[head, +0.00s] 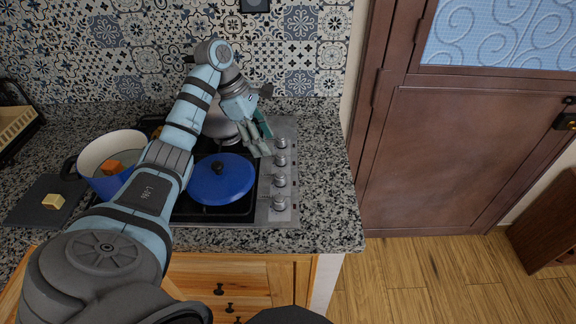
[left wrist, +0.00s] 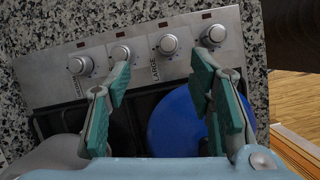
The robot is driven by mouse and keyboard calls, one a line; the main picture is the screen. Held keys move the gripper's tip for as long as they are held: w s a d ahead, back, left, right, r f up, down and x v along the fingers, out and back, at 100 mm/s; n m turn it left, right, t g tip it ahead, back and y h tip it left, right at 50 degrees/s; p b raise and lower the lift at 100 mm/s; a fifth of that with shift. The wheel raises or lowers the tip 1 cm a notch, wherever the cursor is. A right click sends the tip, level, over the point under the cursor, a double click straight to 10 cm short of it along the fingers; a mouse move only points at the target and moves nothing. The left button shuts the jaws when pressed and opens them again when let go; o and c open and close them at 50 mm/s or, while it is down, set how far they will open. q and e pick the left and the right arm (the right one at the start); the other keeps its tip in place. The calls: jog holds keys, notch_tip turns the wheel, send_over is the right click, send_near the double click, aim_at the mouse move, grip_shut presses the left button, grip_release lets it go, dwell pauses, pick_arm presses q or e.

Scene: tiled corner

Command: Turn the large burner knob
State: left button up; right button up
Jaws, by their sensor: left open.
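The steel hob panel (head: 285,212) carries a row of several round metal knobs. In the left wrist view, the knob (left wrist: 168,44) nearest the printed word LARGE is second from the right; it appears as the knob (head: 279,180) in the head view. My left gripper (head: 259,146) hangs over the hob near the knob row, fingers pointing down. In the left wrist view, my left gripper (left wrist: 161,68) is open and empty. The LARGE knob lies beyond and between its fingertips, apparently apart from them. The left finger overlaps part of a neighbouring knob (left wrist: 120,53). My right gripper is out of view.
A blue lid (head: 221,178) covers a pan beside the knobs. A grey pot (head: 217,124) stands behind, partly hidden by my arm. A blue-and-white pot (head: 112,150) stands left, near a dark board (head: 37,204). Bare granite counter (head: 331,170) lies right of the hob.

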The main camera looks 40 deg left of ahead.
pick_arm(q)
jog(key=b, duration=0.3)
send_over(278, 174)
jog(key=s+a, duration=0.2)
jog(key=f, duration=0.5)
jog(key=shift+s+a, duration=0.15)
jog(key=shift+s, duration=0.05)
jog(key=w+f, duration=0.1)
jog(key=f, duration=0.1)
jog(key=w+d+f, duration=0.1)
jog(key=f, duration=0.1)
jog(key=w+d+f, duration=0.1)
jog(key=f, duration=0.1)
jog(key=shift+d, duration=0.1)
jog(key=shift+s+r, duration=0.15)
jog(key=shift+s, duration=0.3)
jog(key=c, duration=1.2)
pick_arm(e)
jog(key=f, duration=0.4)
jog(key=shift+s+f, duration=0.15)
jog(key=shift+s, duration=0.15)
